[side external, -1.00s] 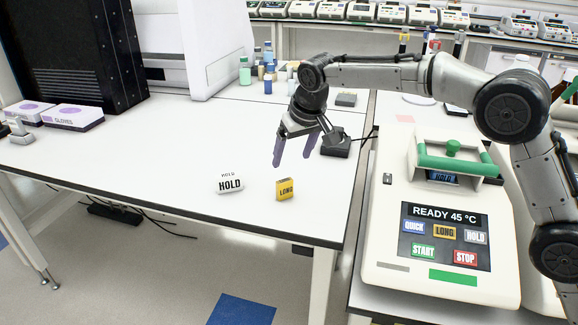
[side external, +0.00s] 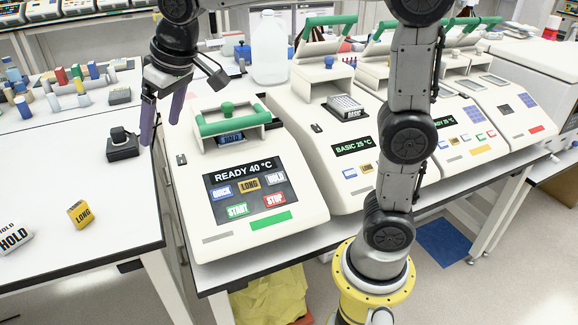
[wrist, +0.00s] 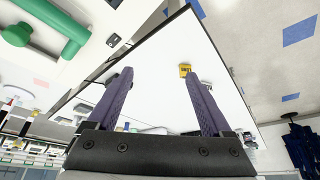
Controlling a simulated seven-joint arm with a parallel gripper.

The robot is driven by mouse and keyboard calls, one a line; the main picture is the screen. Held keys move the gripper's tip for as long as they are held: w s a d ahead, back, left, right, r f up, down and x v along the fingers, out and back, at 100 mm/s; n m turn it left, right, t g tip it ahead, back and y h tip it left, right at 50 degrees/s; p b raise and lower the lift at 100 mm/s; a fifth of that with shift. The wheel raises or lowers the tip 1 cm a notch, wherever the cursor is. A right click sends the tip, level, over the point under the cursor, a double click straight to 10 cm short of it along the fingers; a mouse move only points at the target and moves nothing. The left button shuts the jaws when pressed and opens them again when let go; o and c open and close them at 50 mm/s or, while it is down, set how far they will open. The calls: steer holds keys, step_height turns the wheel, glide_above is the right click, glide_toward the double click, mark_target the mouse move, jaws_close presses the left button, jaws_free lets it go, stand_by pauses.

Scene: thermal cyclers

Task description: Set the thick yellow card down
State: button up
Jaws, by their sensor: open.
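The thick yellow card (side external: 80,214), marked LONG, rests on the white bench near its front edge, right of the white HOLD block (side external: 14,238). In the wrist view the yellow card (wrist: 185,69) shows small and far off, near the right fingertip. My gripper (side external: 161,131) has purple fingers and is open and empty. It is up and to the right of the card, clear of it, by the bench's right side and the cycler. In the wrist view the space between the gripper's fingers (wrist: 159,73) is empty.
A thermal cycler (side external: 246,180) reading READY 40 °C stands right of the bench, with a green-handled lid (side external: 232,120). A small black device (side external: 122,146) sits close to my fingers. Bottles and coloured blocks stand farther back. The bench around the card is clear.

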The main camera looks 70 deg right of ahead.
steer(key=s+d+f, duration=0.2)
steer(key=s, duration=0.6)
steer(key=s+d+f, duration=0.2)
steer(key=s+f, duration=0.1)
steer(key=s, duration=0.5)
steer(key=s+d+f, duration=0.2)
steer(key=s, duration=0.6)
steer(key=shift+s+f+t, duration=0.3)
steer(key=shift+f, duration=0.1)
